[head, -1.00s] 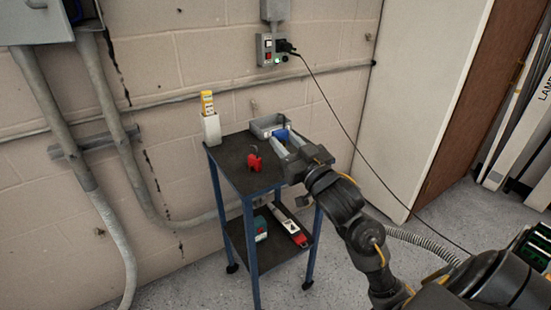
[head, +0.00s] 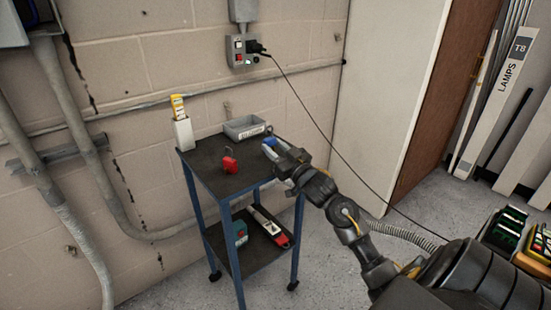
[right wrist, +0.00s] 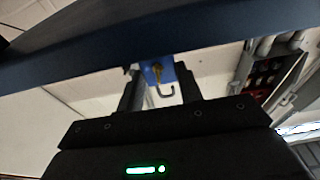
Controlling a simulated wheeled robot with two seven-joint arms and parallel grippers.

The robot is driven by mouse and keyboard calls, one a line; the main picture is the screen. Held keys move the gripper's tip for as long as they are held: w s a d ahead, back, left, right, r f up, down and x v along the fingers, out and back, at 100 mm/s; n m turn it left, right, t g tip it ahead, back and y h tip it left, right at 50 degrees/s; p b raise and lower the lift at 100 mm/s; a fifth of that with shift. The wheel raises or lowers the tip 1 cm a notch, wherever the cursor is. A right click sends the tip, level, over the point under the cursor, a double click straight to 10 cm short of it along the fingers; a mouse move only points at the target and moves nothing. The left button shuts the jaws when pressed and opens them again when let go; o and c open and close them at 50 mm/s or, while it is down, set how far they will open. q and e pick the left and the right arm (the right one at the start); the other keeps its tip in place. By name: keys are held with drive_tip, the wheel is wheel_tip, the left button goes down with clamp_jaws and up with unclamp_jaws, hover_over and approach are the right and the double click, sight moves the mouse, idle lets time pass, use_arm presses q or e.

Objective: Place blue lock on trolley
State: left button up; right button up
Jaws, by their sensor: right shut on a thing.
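The trolley (head: 207,150) is a dark two-shelf cart with blue legs, standing against the block wall. My right gripper (head: 277,148) is at the right edge of its top shelf, shut on the blue lock (head: 270,142). In the right wrist view the blue lock (right wrist: 152,74) sits between the two fingers of the gripper (right wrist: 158,88), with a hook-shaped shackle showing. I cannot tell whether the lock touches the shelf. A red lock (head: 230,162) lies on the top shelf, left of the gripper. My left gripper is out of view.
A grey labelled bin (head: 240,124) stands at the back of the top shelf, and a white holder (head: 184,134) with yellow tags at its left corner. The lower shelf holds a teal item (head: 240,232) and a red-and-white tool (head: 268,228). The shelf's middle is partly clear.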

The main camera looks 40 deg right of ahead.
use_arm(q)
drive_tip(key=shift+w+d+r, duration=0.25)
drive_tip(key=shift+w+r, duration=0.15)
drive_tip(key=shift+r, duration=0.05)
use_arm(e)
drive_tip(key=shift+d+f, duration=0.15)
drive_tip(key=shift+f, duration=1.55)
drive_tip(key=shift+f, duration=0.1)
drive_tip(key=o, duration=1.1)
